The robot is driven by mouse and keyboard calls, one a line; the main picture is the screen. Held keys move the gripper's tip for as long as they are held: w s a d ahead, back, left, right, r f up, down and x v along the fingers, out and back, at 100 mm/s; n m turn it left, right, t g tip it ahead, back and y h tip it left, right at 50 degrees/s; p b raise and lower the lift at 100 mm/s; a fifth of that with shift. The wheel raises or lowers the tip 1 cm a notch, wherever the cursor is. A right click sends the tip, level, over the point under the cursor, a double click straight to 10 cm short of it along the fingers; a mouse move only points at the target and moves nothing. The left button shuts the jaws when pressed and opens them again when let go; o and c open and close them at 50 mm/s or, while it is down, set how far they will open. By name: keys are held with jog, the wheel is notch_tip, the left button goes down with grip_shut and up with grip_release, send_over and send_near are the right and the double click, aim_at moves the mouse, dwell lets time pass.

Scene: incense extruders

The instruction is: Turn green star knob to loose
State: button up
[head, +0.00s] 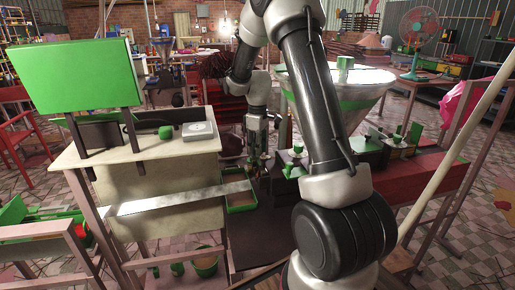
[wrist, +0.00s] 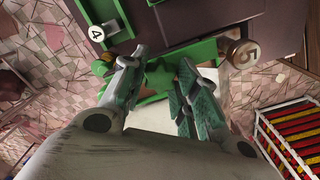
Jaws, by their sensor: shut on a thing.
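The green star knob (wrist: 160,76) is in the middle of the wrist view, between the two fingers of my gripper (wrist: 158,88). My gripper is shut on it, one finger on each side. The fingers hide part of the knob, so its turn angle cannot be read. In the head view, my gripper (head: 262,157) hangs low beside the machine on the red bench, and the knob cannot be made out there.
In the head view, a large hopper (head: 360,88) stands behind my arm.

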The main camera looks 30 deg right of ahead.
jog(key=o, duration=1)
jog(key=shift+r, duration=0.1)
notch_tip(320, 180, up, 12)
jog(key=shift+f, duration=0.1)
